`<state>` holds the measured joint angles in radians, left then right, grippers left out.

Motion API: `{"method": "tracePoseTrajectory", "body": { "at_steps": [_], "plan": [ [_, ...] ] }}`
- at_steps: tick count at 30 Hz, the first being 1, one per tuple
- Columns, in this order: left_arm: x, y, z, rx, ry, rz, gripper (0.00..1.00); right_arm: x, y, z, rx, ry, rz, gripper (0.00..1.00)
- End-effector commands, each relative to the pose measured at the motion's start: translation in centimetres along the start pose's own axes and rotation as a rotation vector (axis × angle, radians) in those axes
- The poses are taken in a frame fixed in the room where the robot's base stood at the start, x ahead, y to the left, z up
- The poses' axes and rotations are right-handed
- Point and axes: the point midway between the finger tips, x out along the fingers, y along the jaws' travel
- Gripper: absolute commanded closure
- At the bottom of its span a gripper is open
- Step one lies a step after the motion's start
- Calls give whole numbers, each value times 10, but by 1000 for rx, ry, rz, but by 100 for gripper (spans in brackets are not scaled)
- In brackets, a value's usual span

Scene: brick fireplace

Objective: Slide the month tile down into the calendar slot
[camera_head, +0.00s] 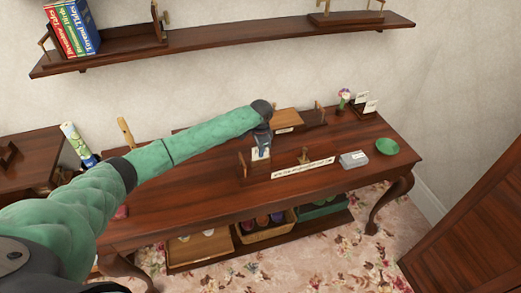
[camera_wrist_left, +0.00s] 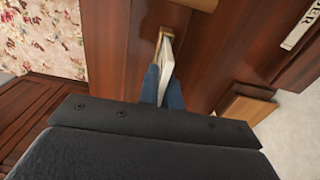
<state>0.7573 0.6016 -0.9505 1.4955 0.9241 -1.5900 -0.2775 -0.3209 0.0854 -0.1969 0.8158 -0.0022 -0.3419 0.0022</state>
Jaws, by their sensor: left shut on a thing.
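My left gripper (camera_head: 262,147) reaches over the desk from the left. It is shut on a thin pale tile, the month tile (camera_wrist_left: 167,62), held between its blue fingers (camera_wrist_left: 162,88). The tile stands edge-on in the wrist view, close to a small light-wood post (camera_wrist_left: 163,36); whether it touches the post or sits in a slot I cannot tell. The calendar (camera_head: 257,171) is a dark wooden stand on the desk below and right of the gripper, with a long lettered strip (camera_head: 303,168) along its front. My right gripper is not in view.
The dark desk (camera_head: 185,195) carries a grey box (camera_head: 353,159), a green dish (camera_head: 387,146), a flower vase (camera_head: 343,98) and small cards (camera_head: 370,106). A light wooden block (camera_head: 286,119) stands behind the gripper. A wall shelf (camera_head: 240,36) hangs above. The desk's left front is mostly clear.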

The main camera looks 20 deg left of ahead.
Motion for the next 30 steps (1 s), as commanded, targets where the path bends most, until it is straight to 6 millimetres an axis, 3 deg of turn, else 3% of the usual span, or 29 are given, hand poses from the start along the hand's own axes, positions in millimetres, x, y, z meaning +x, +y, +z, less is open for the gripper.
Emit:
{"method": "tracePoseTrajectory", "body": {
  "at_steps": [11, 12, 15, 30],
  "plan": [
    [8, 0, 0, 0, -1, 0, 100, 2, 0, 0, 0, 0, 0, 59],
    [8, 0, 0, 0, 0, 0, 88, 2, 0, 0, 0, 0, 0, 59],
    [7, 0, 0, 0, 0, 0, 69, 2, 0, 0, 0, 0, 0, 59],
    [7, 0, 0, 0, 0, 0, 69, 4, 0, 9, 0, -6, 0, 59]
  ]
}}
